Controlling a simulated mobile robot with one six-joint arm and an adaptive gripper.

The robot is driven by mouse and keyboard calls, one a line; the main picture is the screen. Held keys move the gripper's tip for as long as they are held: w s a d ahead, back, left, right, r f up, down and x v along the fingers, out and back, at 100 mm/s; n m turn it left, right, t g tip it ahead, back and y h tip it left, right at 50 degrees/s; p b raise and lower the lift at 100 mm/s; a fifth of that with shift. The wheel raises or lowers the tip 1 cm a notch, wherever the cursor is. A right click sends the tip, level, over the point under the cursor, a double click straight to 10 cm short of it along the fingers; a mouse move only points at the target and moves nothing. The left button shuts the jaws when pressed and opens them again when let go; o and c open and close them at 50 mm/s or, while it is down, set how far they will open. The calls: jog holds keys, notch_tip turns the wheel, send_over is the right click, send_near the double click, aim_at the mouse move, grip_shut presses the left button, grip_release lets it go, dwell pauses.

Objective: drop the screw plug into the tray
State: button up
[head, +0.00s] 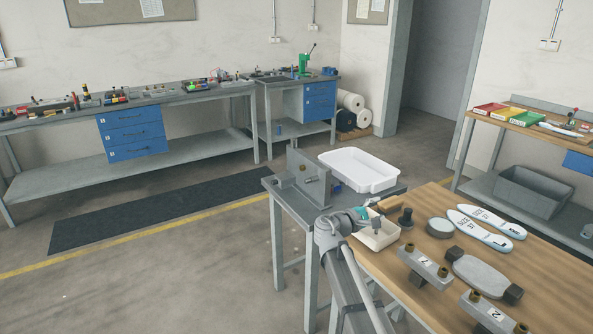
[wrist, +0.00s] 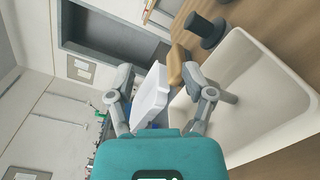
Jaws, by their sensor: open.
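A small cream tray (head: 380,240) sits on the near left corner of the wooden bench, and its pale inside fills the right of the wrist view (wrist: 270,95). My gripper (head: 376,223) is over the tray's back left part in the head view. In the wrist view my gripper (wrist: 157,78) has its two fingers spread apart with nothing held between them. The right finger overlaps the tray's edge there. I cannot make out a screw plug for certain in either view; part of the tray's inside is hidden by my gripper and arm.
A larger white bin (head: 358,170) stands on the grey side table. A dark round-based post (head: 405,217) and a tan block (wrist: 183,68) are close beside the cream tray. Fixtures with brass knobs (head: 424,268), a grey disc (head: 439,228) and insoles (head: 487,227) occupy the bench.

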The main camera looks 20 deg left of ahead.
jog(key=shift+s, duration=0.1)
jog(key=v, duration=1.2)
dwell(0.8)
